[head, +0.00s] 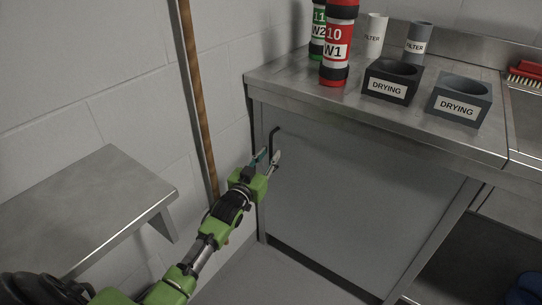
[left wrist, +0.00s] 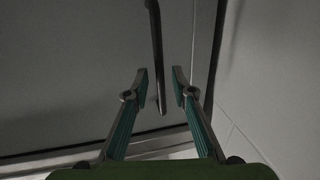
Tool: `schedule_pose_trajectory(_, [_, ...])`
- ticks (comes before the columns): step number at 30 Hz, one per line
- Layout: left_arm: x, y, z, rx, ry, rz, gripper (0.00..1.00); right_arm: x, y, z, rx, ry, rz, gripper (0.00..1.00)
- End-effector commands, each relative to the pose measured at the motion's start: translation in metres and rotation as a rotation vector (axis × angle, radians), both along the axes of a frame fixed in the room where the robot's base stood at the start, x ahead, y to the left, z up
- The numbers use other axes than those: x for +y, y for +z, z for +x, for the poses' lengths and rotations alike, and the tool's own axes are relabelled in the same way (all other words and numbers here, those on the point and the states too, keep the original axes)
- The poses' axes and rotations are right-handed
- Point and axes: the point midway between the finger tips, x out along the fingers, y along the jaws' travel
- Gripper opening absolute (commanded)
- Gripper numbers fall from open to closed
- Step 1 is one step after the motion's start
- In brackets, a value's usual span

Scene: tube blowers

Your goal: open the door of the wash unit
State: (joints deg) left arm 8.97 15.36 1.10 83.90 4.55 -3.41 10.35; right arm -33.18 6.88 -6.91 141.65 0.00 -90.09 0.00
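The wash unit's door (head: 345,205) is a plain grey panel under the steel counter, and it looks shut. Its black bar handle (head: 273,138) is upright near the door's left edge. My left gripper (head: 269,155) is at the handle, fingers apart. In the left wrist view the black handle (left wrist: 156,45) runs down between the two open fingertips of my left gripper (left wrist: 160,76), with a gap on each side. I cannot tell how deep the handle lies between the fingers. My right gripper is not in view.
On the counter (head: 290,82) stand a red tube (head: 336,45), a green tube (head: 317,35), two filters (head: 417,40) and two drying blocks (head: 458,100). A brown pole (head: 200,100) and a steel shelf (head: 85,205) are left of the door. The floor before the door is clear.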

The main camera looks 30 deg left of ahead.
Motion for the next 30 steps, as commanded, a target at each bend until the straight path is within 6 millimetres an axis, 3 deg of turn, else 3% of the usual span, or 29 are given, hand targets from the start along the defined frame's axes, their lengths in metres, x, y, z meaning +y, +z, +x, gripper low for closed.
schedule_pose_trajectory(6, [0.001,-0.001,0.019,0.0,0.0,0.0,0.24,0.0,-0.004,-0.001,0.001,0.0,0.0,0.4])
schedule_pose_trajectory(15, [0.001,0.0,0.021,0.001,0.0,0.0,0.24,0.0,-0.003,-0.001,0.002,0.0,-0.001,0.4])
schedule_pose_trajectory(18, [0.001,0.0,0.021,0.001,0.0,0.0,0.0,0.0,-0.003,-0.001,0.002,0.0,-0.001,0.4])
schedule_pose_trajectory(30, [0.001,0.0,0.017,0.001,0.005,-0.001,0.0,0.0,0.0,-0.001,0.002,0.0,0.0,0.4])
